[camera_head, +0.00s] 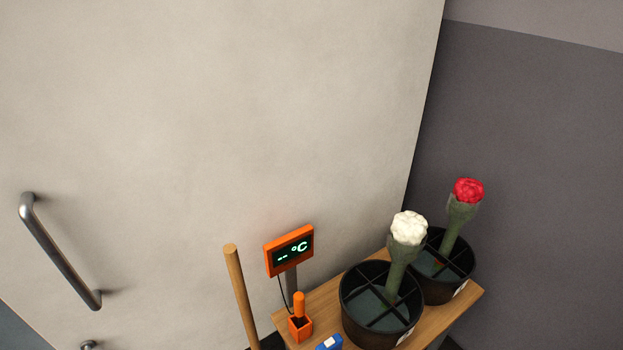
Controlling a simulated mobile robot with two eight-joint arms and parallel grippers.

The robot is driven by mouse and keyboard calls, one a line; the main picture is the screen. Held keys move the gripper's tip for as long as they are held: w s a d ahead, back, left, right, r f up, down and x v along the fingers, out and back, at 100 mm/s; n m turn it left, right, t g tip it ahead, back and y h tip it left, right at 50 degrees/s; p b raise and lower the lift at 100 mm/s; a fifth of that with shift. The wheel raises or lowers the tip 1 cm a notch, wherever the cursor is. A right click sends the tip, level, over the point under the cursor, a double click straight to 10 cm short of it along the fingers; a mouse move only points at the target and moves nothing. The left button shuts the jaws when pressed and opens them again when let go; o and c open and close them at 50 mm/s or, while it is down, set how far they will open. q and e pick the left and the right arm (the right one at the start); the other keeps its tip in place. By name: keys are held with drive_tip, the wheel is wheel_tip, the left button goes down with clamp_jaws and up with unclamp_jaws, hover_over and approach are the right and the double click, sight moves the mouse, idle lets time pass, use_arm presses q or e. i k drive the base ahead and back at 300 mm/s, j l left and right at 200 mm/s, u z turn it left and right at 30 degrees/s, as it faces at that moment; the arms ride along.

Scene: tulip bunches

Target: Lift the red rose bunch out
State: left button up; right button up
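The red rose bunch (468,191) has a red head on a green wrapped stem and stands tilted a little to the right in the rear black bucket (464,286). A white bunch (409,227) stands in the front black bucket (355,325), left of the red one and nearer to me. Both buckets have divider bars across their tops. The lower end of the red bunch's stem is hidden inside its bucket. Neither of my grippers shows in this view.
The buckets stand on a wooden table (322,296). An orange display (289,250), an orange holder (300,328) and a blue item (329,342) are beside them. A wooden pole (241,297) stands at left. A pale door with a metal handle (59,250) rises behind.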

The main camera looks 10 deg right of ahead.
sight(466, 199)
drive_tip(key=z, duration=1.4)
drive_tip(key=l+u, duration=0.1)
drive_tip(key=u, duration=0.3)
drive_tip(key=i+l+u, duration=0.1)
drive_tip(key=u, duration=0.35)
drive_tip(key=l+u, duration=0.1)
drive_tip(key=u, duration=0.3)
drive_tip(key=l+u, duration=0.1)
drive_tip(key=u, duration=0.3)
drive_tip(key=l+u, duration=0.4)
drive_tip(key=k+l+u, duration=0.15)
drive_tip(key=l+u, duration=0.25)
drive_tip(key=l, duration=0.15)
drive_tip(key=k+l+u, duration=0.1)
drive_tip(key=l, duration=0.25)
drive_tip(key=k+l, duration=0.15)
drive_tip(key=l, duration=0.2)
drive_tip(key=k+l+u, duration=0.15)
drive_tip(key=l, duration=0.2)
drive_tip(key=k+l, duration=0.15)
drive_tip(key=l, duration=0.25)
drive_tip(key=k+l, duration=0.15)
drive_tip(key=l, duration=0.25)
